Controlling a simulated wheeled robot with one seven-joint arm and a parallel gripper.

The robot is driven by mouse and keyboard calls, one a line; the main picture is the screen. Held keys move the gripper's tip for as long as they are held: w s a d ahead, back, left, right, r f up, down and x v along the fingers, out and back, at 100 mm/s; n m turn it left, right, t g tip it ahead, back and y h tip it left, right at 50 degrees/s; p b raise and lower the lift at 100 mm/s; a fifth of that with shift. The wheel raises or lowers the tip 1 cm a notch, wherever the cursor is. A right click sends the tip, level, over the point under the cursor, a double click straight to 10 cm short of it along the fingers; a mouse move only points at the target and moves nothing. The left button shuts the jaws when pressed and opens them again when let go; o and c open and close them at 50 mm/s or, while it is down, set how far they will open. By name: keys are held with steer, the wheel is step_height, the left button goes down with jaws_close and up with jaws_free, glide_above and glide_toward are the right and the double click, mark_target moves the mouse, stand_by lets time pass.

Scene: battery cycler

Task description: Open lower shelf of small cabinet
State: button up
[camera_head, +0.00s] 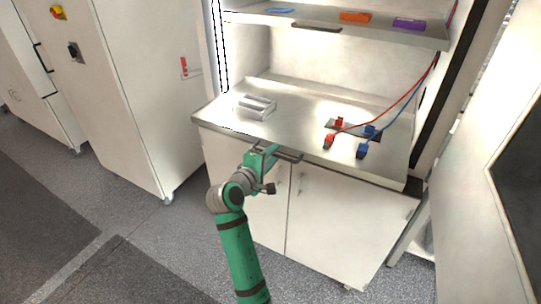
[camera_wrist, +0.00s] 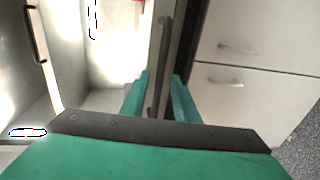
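The lower shelf (camera_head: 228,113) is a grey slab at worktop height in the small cabinet, above two white doors. Its front edge juts a little past the doors. Its dark bar handle (camera_head: 292,158) is at the front edge, partly hidden by my gripper (camera_head: 277,151). In the wrist view the handle (camera_wrist: 164,50) runs upright in the picture between the two green fingers of my gripper (camera_wrist: 160,76). The fingers are apart, one on each side of the bar. I see no clear grip on it.
An upper shelf (camera_head: 370,30) with a dark handle (camera_head: 317,27) is above. A grey box (camera_head: 256,106) and red and blue cable plugs (camera_head: 329,141) sit on the lower shelf. Cabinet doors (camera_head: 335,215) are below. A tall white cabinet (camera_head: 130,90) stands left; floor in front is clear.

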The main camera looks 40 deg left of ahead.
steer(key=shift+w+d, duration=0.1)
steer(key=shift+d, duration=0.15)
steer(key=v, duration=1)
steer(key=shift+s, duration=0.4)
